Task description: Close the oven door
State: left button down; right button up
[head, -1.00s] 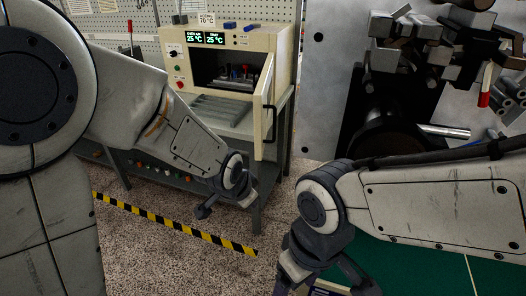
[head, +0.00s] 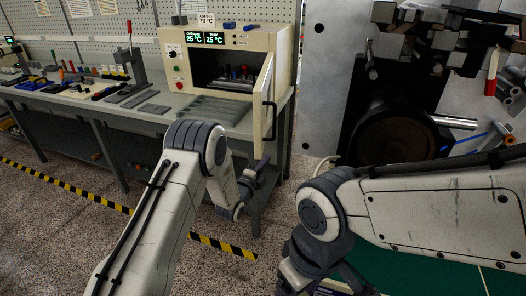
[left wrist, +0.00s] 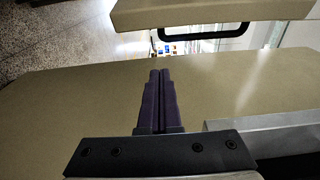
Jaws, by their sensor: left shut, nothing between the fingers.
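The cream oven (head: 228,62) stands on the grey bench in the head view. Its door (head: 263,95) is open, swung out toward me at the oven's right side, with a dark handle (head: 271,122) on it. A dark handle (left wrist: 205,33) shows beyond on a beige panel (left wrist: 210,12). I cannot tell whether the fingers touch anything. My right gripper is out of view.
The bench (head: 105,110) runs left, with tools and parts on it. Ribbed grey plates lie before the oven opening. A large metal machine (head: 325,90) stands to the right. The floor has black-and-yellow tape (head: 70,190) and looks clear.

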pick_arm(q)
jog(key=w+a, duration=0.1)
jog(key=w, duration=0.6)
jog(key=shift+p, duration=0.35)
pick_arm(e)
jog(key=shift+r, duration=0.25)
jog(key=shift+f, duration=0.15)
